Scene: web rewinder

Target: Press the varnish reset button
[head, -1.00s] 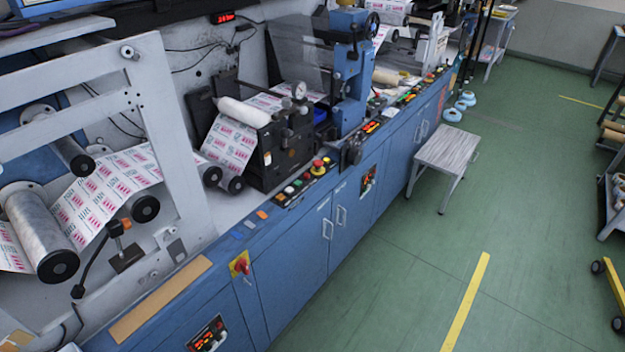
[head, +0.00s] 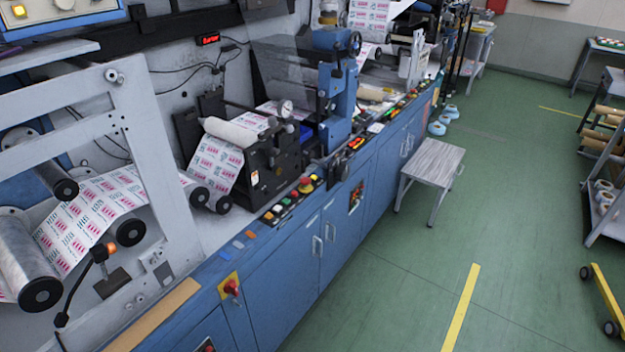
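The blue web rewinder (head: 285,285) runs from the lower left toward the upper centre, with buttons along its front ledge. The nearest button row (head: 290,201) has several coloured buttons and a red mushroom button (head: 306,185) on yellow. A second row of lit buttons (head: 357,143) lies farther along, and more small buttons (head: 398,108) follow beyond it. Labels are too small to read, so I cannot tell which is the varnish reset button. Neither of my grippers is in view.
A red switch on a yellow plate (head: 231,287) is on the near cabinet front. A grey stool (head: 432,163) stands close to the machine's front. A rack with rolls (head: 606,200) and a wheeled yellow frame (head: 606,296) are at the right.

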